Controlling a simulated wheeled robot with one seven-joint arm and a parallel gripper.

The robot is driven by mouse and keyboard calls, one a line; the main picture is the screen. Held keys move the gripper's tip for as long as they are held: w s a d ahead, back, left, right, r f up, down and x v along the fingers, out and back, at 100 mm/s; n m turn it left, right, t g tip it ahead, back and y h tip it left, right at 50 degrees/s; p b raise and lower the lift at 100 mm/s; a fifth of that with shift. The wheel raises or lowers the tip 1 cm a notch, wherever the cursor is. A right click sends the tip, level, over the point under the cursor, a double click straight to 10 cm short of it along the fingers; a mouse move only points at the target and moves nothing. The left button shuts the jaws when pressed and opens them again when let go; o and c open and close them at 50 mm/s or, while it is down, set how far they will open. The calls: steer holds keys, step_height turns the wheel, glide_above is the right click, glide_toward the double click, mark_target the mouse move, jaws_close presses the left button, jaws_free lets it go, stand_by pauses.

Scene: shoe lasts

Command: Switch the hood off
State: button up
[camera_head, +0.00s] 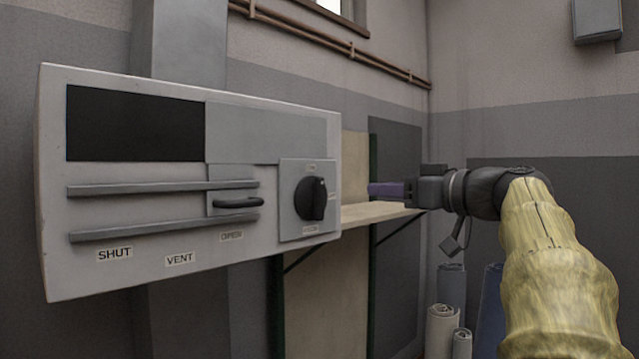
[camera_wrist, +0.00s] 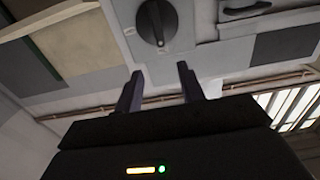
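The hood's pale control panel (camera_head: 180,245) fills the left of the head view. A round black knob (camera_head: 313,198) sits on a grey plate at its right end, with small labels around it too small to read. A pale mark shows near the knob's upper right edge. The knob also shows at the top of the wrist view (camera_wrist: 157,22). My gripper (camera_head: 372,190) is to the right of the knob, apart from it. In the wrist view its two fingers (camera_wrist: 160,70) are spread with nothing between them, and the knob lies beyond their tips.
A sliding handle (camera_head: 238,203) sits between two rails on the panel, above labels reading SHUT, VENT and what looks like OPEN. A wooden shelf (camera_head: 370,215) is below my gripper. Rolled material (camera_head: 441,330) stands on the lower right. Pipes (camera_head: 320,38) run along the wall above.

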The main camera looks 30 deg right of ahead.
mark_target(322, 186)
steer(key=shift+w, duration=0.1)
steer(key=p+x, duration=1)
steer(key=x, duration=0.6)
steer(key=shift+w+a+r, duration=0.1)
steer(key=shift+w+a, duration=0.05)
steer(key=shift+w, duration=0.5)
steer(key=shift+a, duration=0.1)
steer(key=shift+c, duration=0.2)
jaws_close()
